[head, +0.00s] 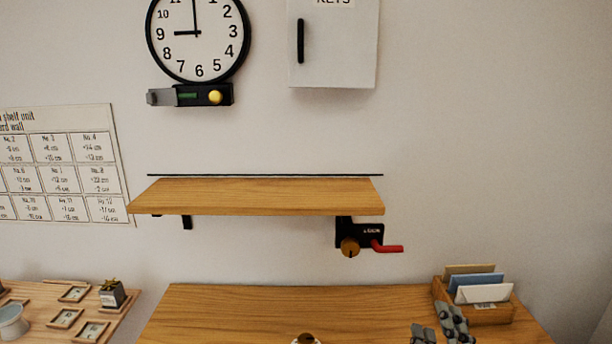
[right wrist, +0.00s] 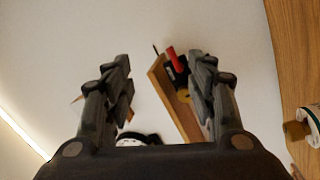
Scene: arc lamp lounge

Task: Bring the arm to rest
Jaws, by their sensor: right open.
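My right gripper (head: 440,335) shows at the bottom edge of the head view, in front of the wooden desk (head: 250,305), with only its finger parts in frame. In the right wrist view both fingers of the right gripper (right wrist: 160,85) stand wide apart with nothing held between them. Beyond them, the wall shelf and its red crank handle (right wrist: 172,58) appear at a distance. My left gripper is in neither view.
A wooden wall shelf (head: 255,196) with a red-handled crank (head: 386,248) hangs above the desk. A letter holder (head: 480,312) stands at the desk's right, near my right gripper. A small brown-topped item (head: 306,340) is cut off at the bottom. The desk's left part looks clear.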

